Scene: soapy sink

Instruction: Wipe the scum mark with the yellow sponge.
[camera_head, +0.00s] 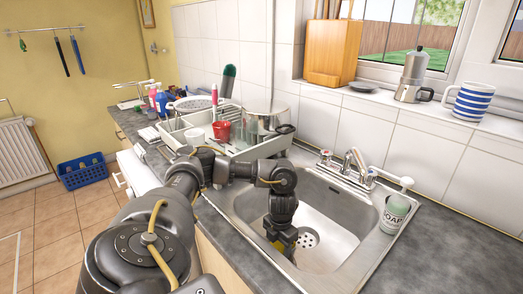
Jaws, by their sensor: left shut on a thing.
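My left arm reaches in from the left and down into the steel sink (345,216). My left gripper (287,247) is low in the basin, left of the round drain. It is shut on the yellow sponge (281,246), of which only a small yellow patch shows beneath the gripper. The sponge is at or close to the basin floor; I cannot tell whether it touches. I cannot make out the scum mark; the gripper and arm hide part of the basin. My right gripper is not in view.
A soap bottle (395,214) stands on the sink's right rim. A tap (357,163) is at the back. A dish rack (175,129) with a red cup (222,131) and a pot (267,115) stand behind my arm. The right part of the basin is clear.

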